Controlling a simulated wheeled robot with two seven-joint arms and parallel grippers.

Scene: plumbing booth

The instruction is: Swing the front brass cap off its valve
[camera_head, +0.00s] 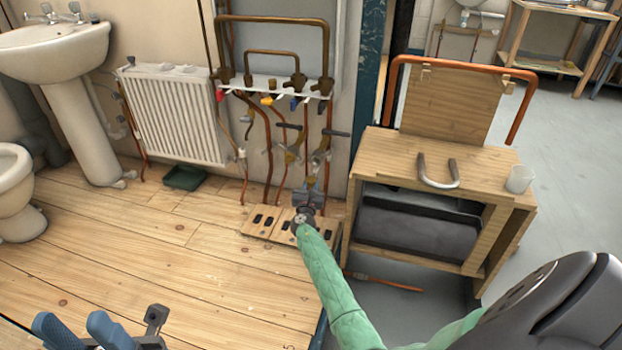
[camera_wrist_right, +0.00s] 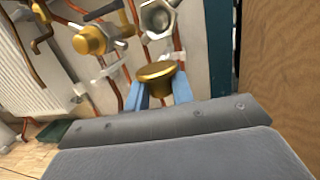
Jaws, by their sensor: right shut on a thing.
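A round brass cap (camera_wrist_right: 158,71) sits between the two blue fingers of my right gripper (camera_wrist_right: 162,92) in the right wrist view. The fingers are shut on it. In the head view my right gripper (camera_head: 308,193) is at the low front of the pipework, and the cap is hidden there. My left gripper (camera_head: 80,330) is at the bottom left, empty, with its blue fingers apart.
Another brass valve (camera_wrist_right: 90,40) is close at upper left in the wrist view. Copper pipes stand behind my right gripper, below a white manifold rail (camera_head: 270,86). A slotted wooden board (camera_head: 262,222) lies below.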

